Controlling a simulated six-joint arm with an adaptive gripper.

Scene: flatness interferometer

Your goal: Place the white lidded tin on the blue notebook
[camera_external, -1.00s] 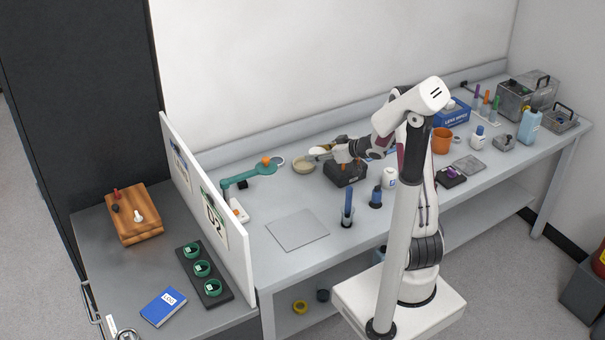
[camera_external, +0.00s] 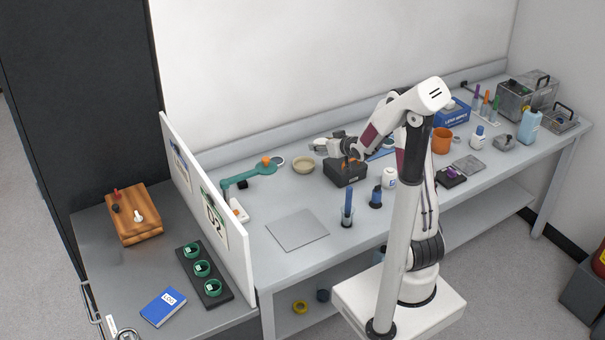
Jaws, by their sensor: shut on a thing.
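The blue notebook (camera_external: 163,307), marked LOG, lies flat on the grey side table at the lower left, with nothing on top of it. My gripper (camera_external: 321,146) is over the back of the main bench, behind the black box, far to the right of the notebook. It is shut on a small pale item that looks like the white lidded tin (camera_external: 319,141). The fingers partly hide it, and its lid is too small to make out.
A white upright panel (camera_external: 235,235) stands between bench and side table. Near it are a green-armed magnifier (camera_external: 250,174), a beige dish (camera_external: 303,165) and a black box (camera_external: 345,172).

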